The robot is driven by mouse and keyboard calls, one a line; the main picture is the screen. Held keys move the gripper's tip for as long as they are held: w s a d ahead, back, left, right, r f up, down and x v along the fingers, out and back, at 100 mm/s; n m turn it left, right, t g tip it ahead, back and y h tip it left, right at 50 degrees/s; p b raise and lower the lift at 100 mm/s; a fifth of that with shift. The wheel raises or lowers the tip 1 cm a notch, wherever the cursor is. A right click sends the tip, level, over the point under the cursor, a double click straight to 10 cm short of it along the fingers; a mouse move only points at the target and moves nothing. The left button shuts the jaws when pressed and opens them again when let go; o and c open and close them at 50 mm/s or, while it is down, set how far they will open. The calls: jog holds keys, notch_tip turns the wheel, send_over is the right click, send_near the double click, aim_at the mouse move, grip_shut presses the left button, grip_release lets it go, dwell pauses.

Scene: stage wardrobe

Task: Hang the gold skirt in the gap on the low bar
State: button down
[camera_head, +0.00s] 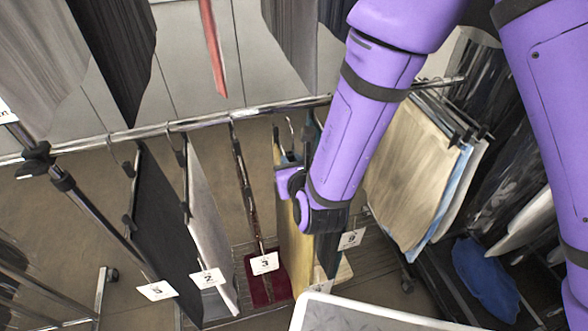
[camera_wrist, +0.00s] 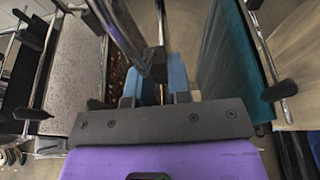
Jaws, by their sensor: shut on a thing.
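The gold skirt (camera_head: 291,230) hangs nearly edge-on below the low bar (camera_head: 205,122), between tag 3 and tag 9. My gripper (camera_head: 287,163) is shut near its top; a blue fingertip shows there in the head view. In the wrist view my gripper (camera_wrist: 155,88) has its blue fingertips on both sides of a dark hanger part, and the gold cloth cannot be made out. A hook rises beside the bar above the skirt; whether it rests on the bar is unclear. My forearm hides part of the bar and skirt.
Left of the skirt hang a dark red garment (camera_head: 268,278), a grey one (camera_head: 208,225) and a black one (camera_head: 160,220). A teal garment (camera_wrist: 222,65) hangs close on the right in the wrist view. Beige garments (camera_head: 408,165) crowd the bar right of my arm. Long clothes hang above.

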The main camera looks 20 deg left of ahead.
aim_at(279, 141)
jog(key=shift+w+a, duration=0.55)
jog(key=shift+w, duration=0.35)
jog(key=shift+w+a, duration=0.5)
jog(key=shift+w, duration=0.35)
jog(key=shift+s, duration=0.1)
jog(key=shift+r, duration=0.2)
jog(key=shift+w+a, duration=0.65)
jog(key=shift+w, duration=0.4)
jog(key=shift+w+a, duration=0.6)
jog(key=shift+w, duration=0.45)
jog(key=shift+w+a, duration=0.65)
jog(key=shift+w, duration=0.4)
jog(key=shift+w+f, duration=0.1)
jog(key=shift+f, duration=1.6)
